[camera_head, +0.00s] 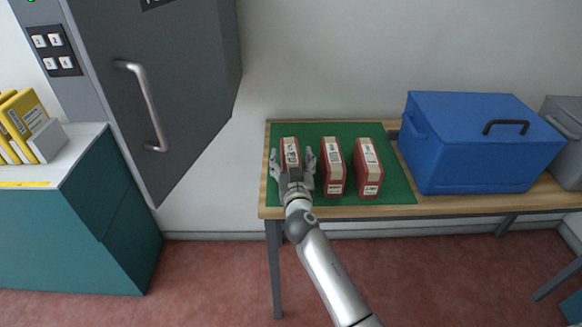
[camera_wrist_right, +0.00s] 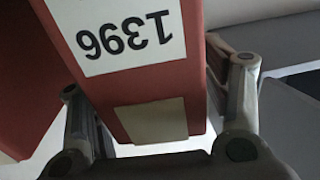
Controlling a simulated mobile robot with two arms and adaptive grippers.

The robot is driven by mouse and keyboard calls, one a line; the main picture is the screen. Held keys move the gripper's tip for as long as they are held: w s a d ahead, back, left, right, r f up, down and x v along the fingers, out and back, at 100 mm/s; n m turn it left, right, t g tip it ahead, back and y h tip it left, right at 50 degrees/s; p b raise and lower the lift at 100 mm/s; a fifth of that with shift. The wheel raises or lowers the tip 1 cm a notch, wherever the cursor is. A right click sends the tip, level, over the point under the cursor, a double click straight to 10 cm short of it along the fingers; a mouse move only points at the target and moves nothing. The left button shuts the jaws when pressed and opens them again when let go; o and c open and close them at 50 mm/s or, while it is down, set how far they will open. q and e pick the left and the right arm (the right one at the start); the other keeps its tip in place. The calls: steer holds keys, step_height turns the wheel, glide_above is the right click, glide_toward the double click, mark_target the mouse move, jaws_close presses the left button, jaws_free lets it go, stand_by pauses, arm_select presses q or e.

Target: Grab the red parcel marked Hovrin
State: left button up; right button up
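Three red parcels with pale tape and white labels stand in a row: a left one (camera_head: 290,146), a middle one (camera_head: 334,168) and a right one (camera_head: 369,167). I cannot read the name Hovrin on any of them. My right gripper (camera_head: 291,160) is open around the left parcel, one finger on each side, with gaps showing in the head view. In the right wrist view this parcel (camera_wrist_right: 150,85) lies between the fingers, and its label reads 1396 upside down. The gripper hides its near end in the head view. My left gripper is out of view.
The parcels stand on a green mat (camera_head: 400,190) on a wooden table (camera_head: 440,207). A blue lidded box (camera_head: 470,150) stands right of the mat. An open grey locker door (camera_head: 165,90) hangs left of the table. A teal counter (camera_head: 70,220) holds yellow parcels (camera_head: 22,118).

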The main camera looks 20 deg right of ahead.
steer(key=c, duration=1.2)
steer(key=shift+c, duration=0.3)
steer(key=shift+r, duration=0.15)
